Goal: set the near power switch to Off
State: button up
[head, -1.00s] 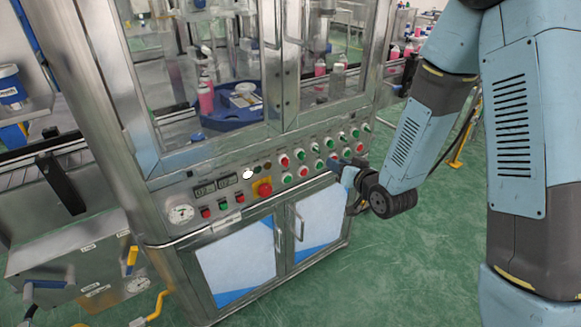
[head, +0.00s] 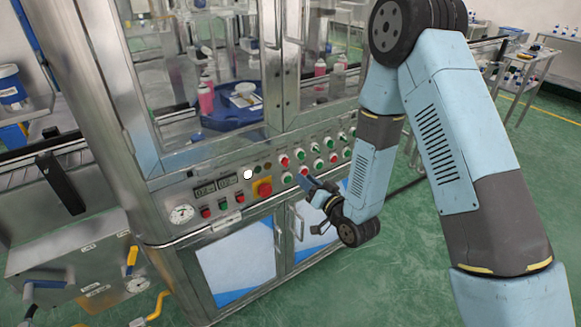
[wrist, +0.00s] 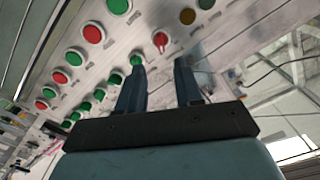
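Two rows of round controls run along the steel machine's control panel (head: 224,201). A red control with a pale pointer mark, probably a turning switch (wrist: 160,40), shows in the wrist view just beyond the gap between my fingertips; it seems to be the red one in the upper row in the head view (head: 284,161). No label is readable, so I cannot tell its setting or confirm that it is the near power switch. My gripper (wrist: 160,68) is open and empty, fingers pointing at the panel. Its left finger overlaps a green control (wrist: 135,57) in the picture; contact is unclear.
A red emergency button on yellow (head: 262,187), a white button (head: 247,174) and a gauge (head: 182,213) sit left of my gripper. Lower-row buttons, such as a red one (wrist: 93,32), are close by. Glass doors are above; cabinet doors (head: 236,264) below.

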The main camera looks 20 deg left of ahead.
aim_at(286, 162)
jog(key=x, duration=0.9)
jog(key=shift+c, duration=0.3)
grip_shut()
